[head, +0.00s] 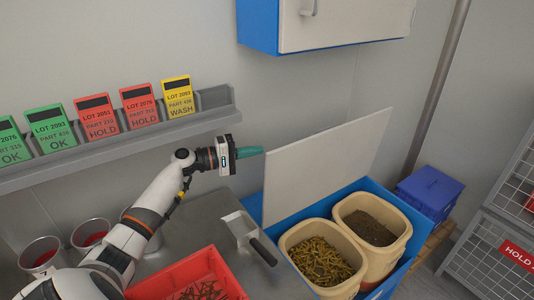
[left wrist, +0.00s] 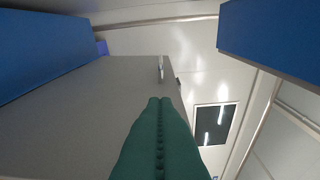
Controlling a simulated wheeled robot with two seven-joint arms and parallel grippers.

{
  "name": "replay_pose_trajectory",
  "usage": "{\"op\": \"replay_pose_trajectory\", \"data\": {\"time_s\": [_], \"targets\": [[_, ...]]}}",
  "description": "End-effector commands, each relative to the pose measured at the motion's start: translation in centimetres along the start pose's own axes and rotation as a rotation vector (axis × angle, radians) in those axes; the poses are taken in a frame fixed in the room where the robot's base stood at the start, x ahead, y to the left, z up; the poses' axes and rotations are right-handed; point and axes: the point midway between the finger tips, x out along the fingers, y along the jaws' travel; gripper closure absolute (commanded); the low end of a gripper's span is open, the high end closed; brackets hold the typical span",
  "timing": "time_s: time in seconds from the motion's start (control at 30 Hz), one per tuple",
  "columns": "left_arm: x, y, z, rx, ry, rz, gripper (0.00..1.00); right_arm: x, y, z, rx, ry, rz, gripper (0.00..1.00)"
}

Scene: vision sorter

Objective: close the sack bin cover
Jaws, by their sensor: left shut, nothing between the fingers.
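The sack bin cover (head: 325,160) is a pale flat panel standing raised and tilted at the back of the blue sack bin (head: 398,275). Two beige tubs sit uncovered in the bin, one with brass-coloured parts (head: 320,262), one with dark grains (head: 370,228). My left gripper (head: 262,151) has green fingers, shut and empty, at the cover's left edge; I cannot tell whether they touch it. In the left wrist view the shut fingers (left wrist: 160,102) point along a grey panel (left wrist: 75,110), seemingly the cover. My right gripper is not in view.
A blue wall cabinet (head: 258,25) with a pale door hangs above the cover. A card rail (head: 150,135) runs along the wall behind my left arm. A scoop (head: 245,228) and a red tray (head: 175,280) lie on the counter. A blue box (head: 430,195) stands right.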

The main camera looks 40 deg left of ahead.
Motion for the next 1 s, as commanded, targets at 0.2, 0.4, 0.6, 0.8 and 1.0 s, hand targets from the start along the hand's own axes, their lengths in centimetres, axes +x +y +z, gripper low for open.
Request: {"op": "replay_pose_trajectory", "data": {"time_s": [0.2, 0.4, 0.6, 0.8, 1.0], "targets": [[2.3, -0.2, -1.5, -0.002, 0.002, 0.003, 1.00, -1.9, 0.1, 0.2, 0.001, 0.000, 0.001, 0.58], [2.8, -0.1, -3.4, -0.001, 0.000, 0.002, 1.00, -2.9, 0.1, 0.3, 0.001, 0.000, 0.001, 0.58], [2.9, 0.1, -4.0, -0.001, 0.000, 0.001, 1.00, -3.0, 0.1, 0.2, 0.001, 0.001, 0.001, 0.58], [2.9, 0.1, -3.9, -0.001, 0.000, 0.001, 1.00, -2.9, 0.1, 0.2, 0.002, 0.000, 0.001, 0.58], [3.0, 0.0, -4.4, 0.030, 0.000, 0.008, 1.00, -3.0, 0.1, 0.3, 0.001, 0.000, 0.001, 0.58]]}}
